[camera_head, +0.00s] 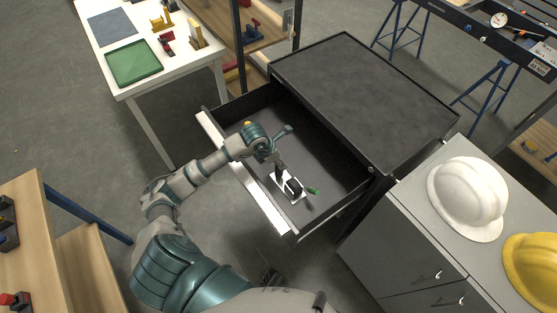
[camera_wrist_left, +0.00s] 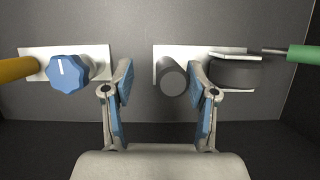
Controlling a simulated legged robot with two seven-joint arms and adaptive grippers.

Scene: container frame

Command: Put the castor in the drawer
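The drawer (camera_head: 272,210) is pulled out of the dark cabinet. A castor with a white plate and black wheel (camera_head: 293,187) lies on its floor; the wheel (camera_wrist_left: 235,72) is at the right in the left wrist view. A dark cylinder (camera_wrist_left: 172,77) stands beside the wheel over a white plate; I cannot tell if it is part of the castor. My left gripper (camera_head: 278,168) is inside the drawer above these parts. In the left wrist view its fingers (camera_wrist_left: 160,88) are apart, with the cylinder between their tips near the right finger. My right gripper is not in view.
A blue knob (camera_wrist_left: 69,73) on a white plate and a yellow handle (camera_wrist_left: 18,69) are left in the wrist view. A green handle (camera_head: 314,190) lies right of the wheel. A grey cabinet with a white helmet (camera_head: 467,198) and yellow helmet (camera_head: 535,260) stands at the right.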

